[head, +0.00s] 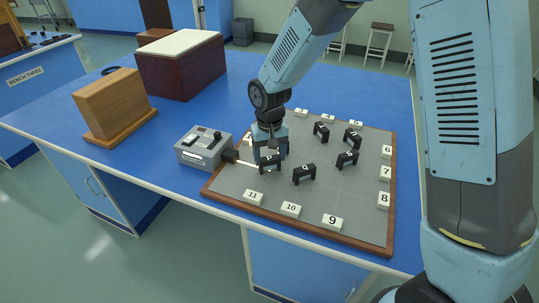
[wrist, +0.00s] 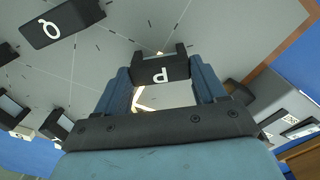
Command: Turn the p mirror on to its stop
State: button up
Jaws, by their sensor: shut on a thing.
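The p mirror is a small black mount with a white letter on top, near the left edge of the grey board (head: 345,200). In the wrist view the p mirror (wrist: 160,71) sits between the two blue fingers of my gripper (wrist: 162,80). In the head view my gripper (head: 269,157) reaches straight down over it, and the fingers partly hide the mount (head: 267,168). My gripper is shut on it. A pale beam runs from the grey lamp box (head: 203,150) to the mirror. I cannot tell its stop in these frames.
Another black mirror (head: 304,174) stands close to the right; it shows lettered in the wrist view (wrist: 60,24). Several more black mirrors stand farther back. White number blocks, such as 11 (head: 253,196), line the board's edge. A wooden box (head: 116,103) and a dark chest (head: 181,66) stand behind left.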

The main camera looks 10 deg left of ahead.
aim_at(270, 158)
jog(key=m, duration=0.4)
jog(key=shift+m, duration=1.9)
jog(key=o, duration=1)
jog(key=shift+o, duration=0.2)
jog(key=shift+r, duration=0.1)
notch_tip(270, 158, up, 14)
jog(key=shift+f, duration=0.2)
